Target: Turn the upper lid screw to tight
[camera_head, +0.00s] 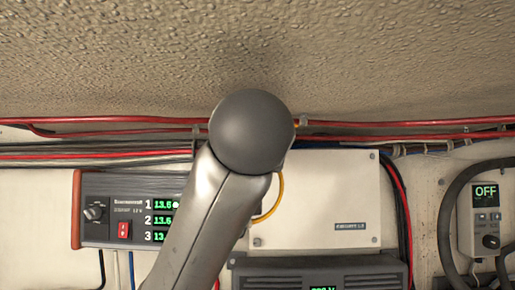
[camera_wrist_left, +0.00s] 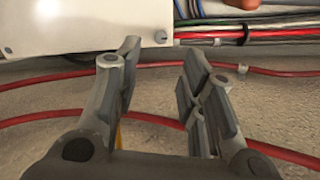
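The white lid box (camera_head: 330,185) is on the back wall, right of my arm in the head view. A small screw (camera_head: 373,155) shows at its upper right corner; its upper left corner is behind my arm. In the left wrist view, upside down, the box (camera_wrist_left: 70,20) is at top left. A corner screw (camera_wrist_left: 161,37) lies just beyond and between the fingertips of my left gripper (camera_wrist_left: 162,57), and another screw (camera_wrist_left: 8,50) is at the left edge. The gripper is open and empty. In the head view my arm hides it. My right gripper is not in view.
Red cables (camera_head: 420,136) run along the wall under the rough ceiling (camera_head: 380,60). A meter panel (camera_head: 110,205) is at left. A grey unit (camera_head: 300,273) is below the box, and a switch box reading OFF (camera_head: 485,220) is at right.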

